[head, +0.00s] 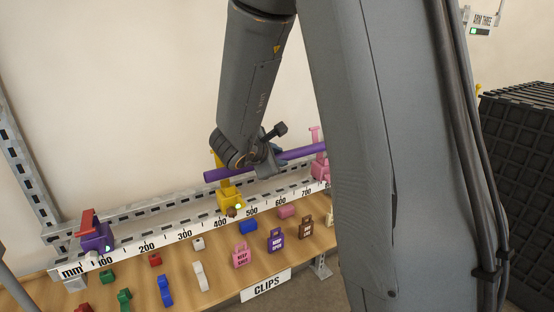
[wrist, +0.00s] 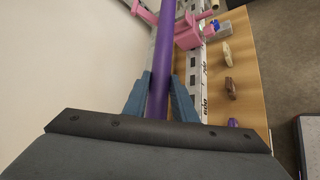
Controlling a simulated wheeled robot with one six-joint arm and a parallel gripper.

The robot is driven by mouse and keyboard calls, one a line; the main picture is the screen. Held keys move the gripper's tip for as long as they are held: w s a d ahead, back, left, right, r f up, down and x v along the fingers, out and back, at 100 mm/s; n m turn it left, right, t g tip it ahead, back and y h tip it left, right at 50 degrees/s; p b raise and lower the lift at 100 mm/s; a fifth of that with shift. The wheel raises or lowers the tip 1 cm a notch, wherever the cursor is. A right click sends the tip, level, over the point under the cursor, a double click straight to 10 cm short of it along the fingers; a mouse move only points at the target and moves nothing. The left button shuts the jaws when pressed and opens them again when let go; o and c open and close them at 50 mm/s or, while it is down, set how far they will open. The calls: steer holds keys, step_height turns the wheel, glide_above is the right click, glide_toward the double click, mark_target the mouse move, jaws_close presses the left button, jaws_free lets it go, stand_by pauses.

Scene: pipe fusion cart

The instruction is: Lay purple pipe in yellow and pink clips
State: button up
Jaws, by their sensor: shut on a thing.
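The purple pipe (head: 308,152) is held roughly level along the rail by my gripper (head: 268,168), which is shut on it. In the wrist view the pipe (wrist: 163,60) runs between the two blue-grey fingers (wrist: 159,100). The yellow clip (head: 231,202) sits on the rail near 400, with its yellow arm raised; the pipe's left end passes above its body. The pink clip (head: 320,172) is near 700, partly hidden by my arm. In the wrist view the pink clip (wrist: 188,37) lies right of the pipe, with a pink arm reaching left. Whether the pipe touches either clip is unclear.
A purple clip (head: 97,238) with a red arm stands near 100 on the metal rail (head: 150,212). Several small coloured blocks and tags lie on the wooden bench (head: 215,257) before the white scale. A dark crate stack (head: 520,150) stands at right.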

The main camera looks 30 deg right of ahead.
steer(key=shift+f+p, duration=0.35)
steer(key=shift+f, duration=1.5)
steer(key=o, duration=1.1)
steer(key=v, duration=0.7)
steer(key=shift+s+a+r+p, duration=0.2)
steer(key=shift+s+a+p, duration=0.05)
steer(key=shift+a+p, duration=0.05)
